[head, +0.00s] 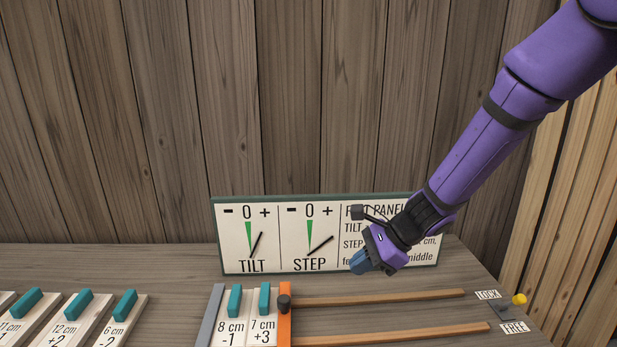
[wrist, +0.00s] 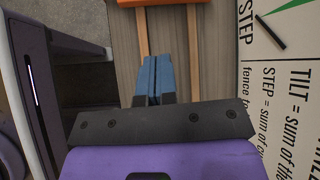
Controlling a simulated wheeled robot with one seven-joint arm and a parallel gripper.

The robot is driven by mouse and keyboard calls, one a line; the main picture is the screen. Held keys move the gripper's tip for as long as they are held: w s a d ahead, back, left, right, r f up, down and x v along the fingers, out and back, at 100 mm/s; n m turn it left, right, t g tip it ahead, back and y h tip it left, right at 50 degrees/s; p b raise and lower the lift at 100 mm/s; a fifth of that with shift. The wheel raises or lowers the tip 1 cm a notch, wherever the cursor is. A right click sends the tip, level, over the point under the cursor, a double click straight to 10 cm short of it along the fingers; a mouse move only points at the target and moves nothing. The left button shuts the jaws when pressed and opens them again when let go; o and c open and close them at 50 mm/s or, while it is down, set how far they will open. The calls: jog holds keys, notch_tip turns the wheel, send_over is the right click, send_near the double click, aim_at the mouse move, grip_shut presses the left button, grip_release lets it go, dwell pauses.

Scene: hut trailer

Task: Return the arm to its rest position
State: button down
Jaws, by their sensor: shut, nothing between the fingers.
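My purple arm comes in from the upper right in the head view, reaching down and left. My gripper (head: 361,264) hangs in front of the right part of the white sign panel, above the wooden counter. Its blue fingers are closed together with nothing between them, and they also show in the wrist view (wrist: 152,80). The gripper is apart from the orange fence (head: 285,316) and the wooden rails (head: 380,298), which lie below it. It hides part of the panel's text.
The sign panel (head: 265,232) with TILT and STEP dials stands at the back. Two teal-handled blocks (head: 232,328) sit between a grey stop (head: 210,318) and the fence. Other blocks (head: 75,318) lie left. A yellow-tipped lever (head: 508,306) sits between LOCK and FREE at right.

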jog(key=s+d+r+n+t+h, duration=0.4)
jog(key=s+d+r+n+h, duration=0.4)
jog(key=s+d+r+n, duration=0.8)
jog(key=s+d+r, duration=0.2)
jog(key=s+r, duration=0.3)
jog(key=s, duration=0.1)
jog(key=shift+s+d+r+h, duration=0.3)
jog(key=shift+s+d, duration=0.05)
dwell(1.0)
